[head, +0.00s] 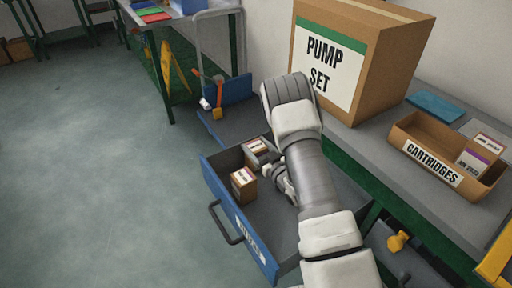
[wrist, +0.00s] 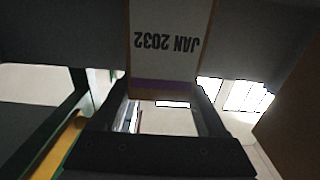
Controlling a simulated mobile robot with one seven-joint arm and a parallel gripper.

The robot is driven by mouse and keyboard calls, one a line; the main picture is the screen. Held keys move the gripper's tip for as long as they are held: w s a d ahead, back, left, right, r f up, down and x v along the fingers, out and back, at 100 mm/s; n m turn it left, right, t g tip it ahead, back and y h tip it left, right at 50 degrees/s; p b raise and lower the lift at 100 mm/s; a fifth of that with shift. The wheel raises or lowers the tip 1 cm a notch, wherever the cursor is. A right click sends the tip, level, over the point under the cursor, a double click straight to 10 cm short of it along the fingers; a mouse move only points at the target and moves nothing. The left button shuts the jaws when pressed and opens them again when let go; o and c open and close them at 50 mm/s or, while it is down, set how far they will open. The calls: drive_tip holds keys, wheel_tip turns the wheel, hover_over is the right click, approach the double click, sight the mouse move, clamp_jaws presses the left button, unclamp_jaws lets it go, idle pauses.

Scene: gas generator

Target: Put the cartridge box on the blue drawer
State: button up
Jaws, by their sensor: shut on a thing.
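The blue drawer (head: 213,190) is pulled open below the workbench, with a white label on its front. My gripper (head: 268,162) is low inside the drawer area, partly hidden by my arm. It is shut on a cartridge box, which in the wrist view (wrist: 168,50) shows a white label reading JAN 2032 upside down and a purple stripe. In the head view the held box seems to be the farther one (head: 257,146). Another brown box (head: 243,186) stands in the drawer just nearer. Whether the held box touches the drawer floor cannot be told.
An open cardboard bin marked CARTRIDGES (head: 433,178) with a box in it (head: 477,161) stands on the workbench (head: 375,165). A large PUMP SET carton (head: 385,60) stands behind my arm.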

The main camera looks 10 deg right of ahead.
drive_tip(key=shift+f, duration=0.15)
drive_tip(key=o, duration=1.4)
drive_tip(key=shift+r, duration=0.2)
drive_tip(key=p+v, duration=0.1)
drive_tip(key=v, duration=0.6)
drive_tip(key=shift+s+d, duration=0.1)
drive_tip(key=shift+s, duration=0.15)
